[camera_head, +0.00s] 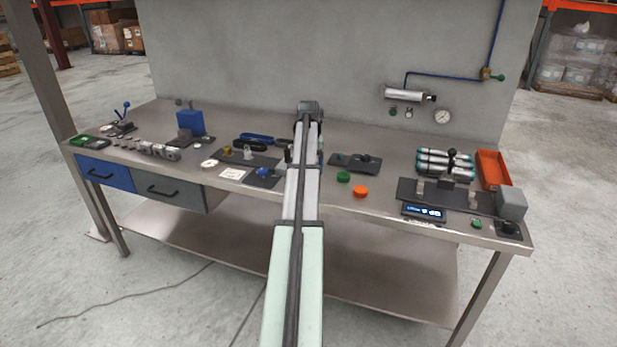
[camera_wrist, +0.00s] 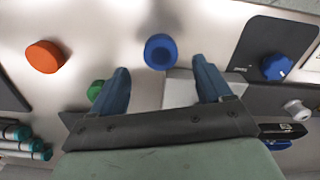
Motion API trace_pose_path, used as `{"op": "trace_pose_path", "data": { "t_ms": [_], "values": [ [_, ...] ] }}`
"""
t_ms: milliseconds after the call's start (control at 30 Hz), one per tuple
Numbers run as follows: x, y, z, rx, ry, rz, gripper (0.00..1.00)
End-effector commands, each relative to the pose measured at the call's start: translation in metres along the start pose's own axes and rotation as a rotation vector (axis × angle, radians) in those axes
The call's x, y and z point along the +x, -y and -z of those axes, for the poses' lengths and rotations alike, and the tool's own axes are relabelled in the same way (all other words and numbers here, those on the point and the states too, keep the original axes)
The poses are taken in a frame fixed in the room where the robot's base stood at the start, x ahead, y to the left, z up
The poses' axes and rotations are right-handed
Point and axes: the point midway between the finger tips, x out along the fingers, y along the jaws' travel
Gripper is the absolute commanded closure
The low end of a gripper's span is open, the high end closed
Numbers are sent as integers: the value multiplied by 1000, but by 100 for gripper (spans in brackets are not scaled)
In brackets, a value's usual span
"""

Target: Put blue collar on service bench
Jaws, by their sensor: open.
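The blue collar (camera_wrist: 161,52) is a short round ring with a dark recessed centre. In the wrist view it is on the pale surface, between and just beyond my fingertips. My gripper (camera_wrist: 160,66) is open, with one blue-grey finger to each side of the collar and nothing held. I cannot tell how high the fingers are above it. In the head view my arm reaches over the middle of the steel bench (camera_head: 395,172), and the collar does not show, probably hidden behind the arm. The bench's bare top also shows in the wrist view (camera_wrist: 205,25).
A green collar (camera_head: 343,177) and an orange collar (camera_head: 361,191) lie right of my arm. A blue knob (camera_head: 263,172) on a dark plate is to its left. A weighing scale (camera_head: 424,211), cylinders (camera_head: 440,163) and an orange tray (camera_head: 493,168) fill the right end.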

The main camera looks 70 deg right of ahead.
Motion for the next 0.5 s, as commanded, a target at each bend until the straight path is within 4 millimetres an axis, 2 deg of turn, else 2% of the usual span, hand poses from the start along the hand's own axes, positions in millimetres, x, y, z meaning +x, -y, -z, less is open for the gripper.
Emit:
{"op": "trace_pose_path", "data": {
  "t_ms": [33,200,333,500],
  "values": [
    [-11,0,1,0,-1,0,22],
    [-38,0,1,0,-1,0,22],
    [-53,0,1,0,-1,0,22],
    [-62,0,0,0,1,0,22]
  ]
}}
